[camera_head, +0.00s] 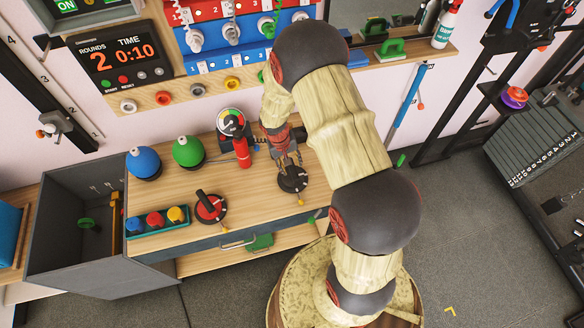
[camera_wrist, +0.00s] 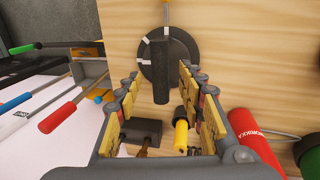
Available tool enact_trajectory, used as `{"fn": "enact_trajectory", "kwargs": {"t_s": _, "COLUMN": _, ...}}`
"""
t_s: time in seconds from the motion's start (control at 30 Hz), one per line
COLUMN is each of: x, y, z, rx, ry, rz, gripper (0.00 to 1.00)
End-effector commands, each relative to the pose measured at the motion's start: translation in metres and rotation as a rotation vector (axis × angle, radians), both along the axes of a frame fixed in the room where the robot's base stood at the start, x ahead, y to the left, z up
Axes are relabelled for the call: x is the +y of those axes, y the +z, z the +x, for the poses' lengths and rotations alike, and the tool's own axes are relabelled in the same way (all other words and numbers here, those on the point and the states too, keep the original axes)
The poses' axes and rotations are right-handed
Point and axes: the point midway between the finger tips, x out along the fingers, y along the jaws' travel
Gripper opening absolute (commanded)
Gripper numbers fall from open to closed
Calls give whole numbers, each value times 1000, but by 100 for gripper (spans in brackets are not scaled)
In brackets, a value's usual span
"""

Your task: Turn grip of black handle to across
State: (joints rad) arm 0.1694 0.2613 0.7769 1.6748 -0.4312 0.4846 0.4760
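The black handle (camera_head: 292,181) is a black round dial with a bar grip, on the wooden bench top below my gripper. In the wrist view, the handle's grip (camera_wrist: 160,72) runs up and down the picture across its dial, which has white marks at its rim. My gripper (camera_wrist: 159,76) is open, with one finger to the left of the grip and one to the right. The grip's near end lies between the fingers in the picture; I see no clear contact. In the head view my gripper (camera_head: 288,160) partly covers the dial.
A red dial with a black grip (camera_head: 210,207) stands to the left. A red bottle (camera_head: 241,150) and a gauge (camera_head: 231,122) stand behind it. Blue (camera_head: 143,162) and green (camera_head: 188,151) domes and a tray of coloured knobs (camera_head: 130,231) are further left. Bare wood surrounds the black dial.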

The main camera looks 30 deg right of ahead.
Motion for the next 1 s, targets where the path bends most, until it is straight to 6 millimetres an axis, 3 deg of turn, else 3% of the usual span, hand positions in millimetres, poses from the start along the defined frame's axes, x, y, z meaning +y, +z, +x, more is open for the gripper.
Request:
{"fn": "enact_trajectory", "kwargs": {"t_s": 0.2, "x": 9, "y": 46, "z": 4, "rx": -5, "ry": 2, "rz": -1, "gripper": 39}}
{"fn": "enact_trajectory", "kwargs": {"t_s": 0.4, "x": 14, "y": 73, "z": 5, "rx": -2, "ry": 0, "rz": 0, "gripper": 39}}
{"fn": "enact_trajectory", "kwargs": {"t_s": 0.6, "x": 16, "y": 83, "z": 4, "rx": 0, "ry": 1, "rz": 1, "gripper": 39}}
{"fn": "enact_trajectory", "kwargs": {"t_s": 1.0, "x": 16, "y": 83, "z": 5, "rx": 0, "ry": 0, "rz": 0, "gripper": 39}}
